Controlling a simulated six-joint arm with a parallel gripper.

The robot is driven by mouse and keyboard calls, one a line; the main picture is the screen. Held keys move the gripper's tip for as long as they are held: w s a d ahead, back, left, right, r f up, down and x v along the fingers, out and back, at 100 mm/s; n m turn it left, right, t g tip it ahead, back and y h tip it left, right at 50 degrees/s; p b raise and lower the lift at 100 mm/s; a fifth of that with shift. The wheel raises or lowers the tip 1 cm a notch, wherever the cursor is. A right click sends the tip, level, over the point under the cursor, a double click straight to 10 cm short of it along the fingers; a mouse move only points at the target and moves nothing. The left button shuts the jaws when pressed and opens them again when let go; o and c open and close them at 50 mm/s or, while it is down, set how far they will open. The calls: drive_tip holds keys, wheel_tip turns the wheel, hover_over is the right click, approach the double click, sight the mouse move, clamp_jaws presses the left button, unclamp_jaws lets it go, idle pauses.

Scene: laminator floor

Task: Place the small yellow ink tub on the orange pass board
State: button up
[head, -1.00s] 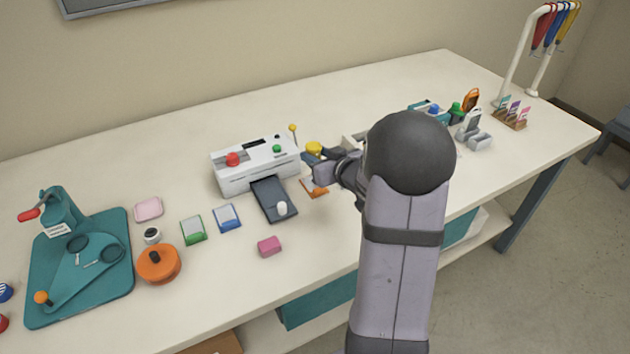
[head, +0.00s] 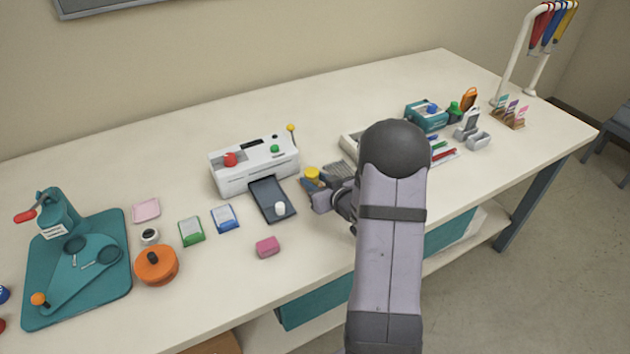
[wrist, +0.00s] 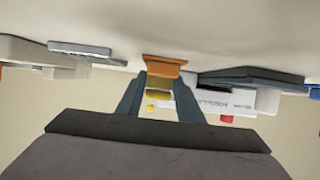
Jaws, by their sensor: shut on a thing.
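The small yellow ink tub (head: 312,173) is held at the end of my gripper (head: 316,188), to the right of the white laminator. In the wrist view, the tub (wrist: 158,95) sits between the two dark fingers (wrist: 158,100), which are shut on it. The orange pass board (wrist: 163,64) shows just past the fingertips, lined up with the tub, in that tilted, upside-down-looking view. I cannot tell whether tub and board touch. In the head view my gripper hides the board.
The white laminator (head: 254,166) with its dark tray (head: 268,193) stands close on the left. A grey ridged piece (head: 340,170) lies close on the right. A pink block (head: 267,247) lies nearer the front edge. Bare tabletop lies in front of my gripper.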

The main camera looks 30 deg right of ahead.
drive_tip(key=shift+f, duration=0.1)
drive_tip(key=shift+f, duration=0.15)
drive_tip(key=o, duration=1.1)
drive_tip(key=shift+c, duration=0.2)
drive_tip(key=shift+r, duration=0.25)
drive_tip(key=v, duration=1)
drive_tip(key=shift+s+r+b, duration=0.15)
drive_tip(key=shift+s+b, duration=0.2)
drive_tip(key=shift+s, duration=0.05)
drive_tip(key=shift+s+r, duration=0.2)
drive_tip(key=shift+s, duration=0.4)
